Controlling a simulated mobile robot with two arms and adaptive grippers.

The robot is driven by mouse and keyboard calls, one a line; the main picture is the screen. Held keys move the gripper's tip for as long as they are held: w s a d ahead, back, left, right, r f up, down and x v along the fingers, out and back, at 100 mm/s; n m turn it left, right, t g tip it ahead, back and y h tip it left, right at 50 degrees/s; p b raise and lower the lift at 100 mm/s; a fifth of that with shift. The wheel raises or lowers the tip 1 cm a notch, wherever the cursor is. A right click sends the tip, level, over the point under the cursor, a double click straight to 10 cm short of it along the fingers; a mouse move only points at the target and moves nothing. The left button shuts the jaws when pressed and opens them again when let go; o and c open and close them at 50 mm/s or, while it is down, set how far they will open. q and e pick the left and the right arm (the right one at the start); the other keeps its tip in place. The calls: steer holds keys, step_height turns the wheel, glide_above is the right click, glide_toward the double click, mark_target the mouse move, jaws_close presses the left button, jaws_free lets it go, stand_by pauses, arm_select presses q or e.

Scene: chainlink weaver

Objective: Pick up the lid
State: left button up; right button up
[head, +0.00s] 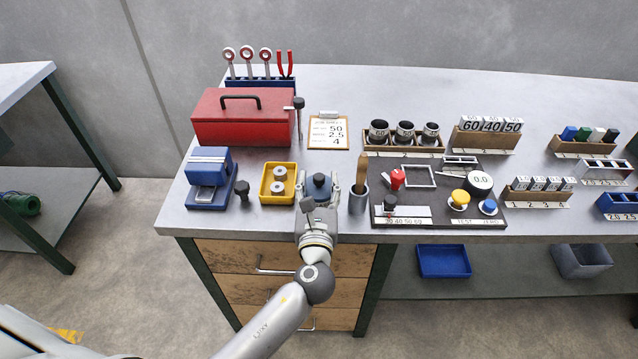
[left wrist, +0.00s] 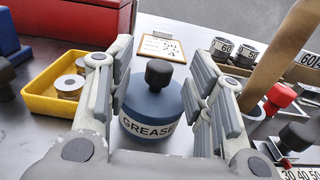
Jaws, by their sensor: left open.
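A blue grease pot (left wrist: 150,125) labelled GREASE stands upright on the bench, with a blue lid (left wrist: 132,92) topped by a black knob (left wrist: 158,72). In the head view the lid (head: 319,182) shows just beyond my left gripper. My left gripper (head: 320,190) is open, and in the left wrist view its fingers (left wrist: 163,85) stand to either side of the pot and lid, with gaps showing. Nothing is held. The pot's lower front is partly hidden by the gripper. My right gripper is not in view.
A yellow tray (head: 265,194) with metal rings is close on the left. A grey cup with a wooden handle (head: 361,172) stands close on the right, beside a dark panel (head: 440,170). A red toolbox (head: 240,132) and a clipboard (head: 328,132) are behind.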

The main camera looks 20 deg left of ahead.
mark_target(319, 181)
arm_select(q)
steer(key=x, duration=0.3)
steer(key=shift+w+f, duration=0.1)
steer(key=shift+w, duration=0.05)
jaws_close()
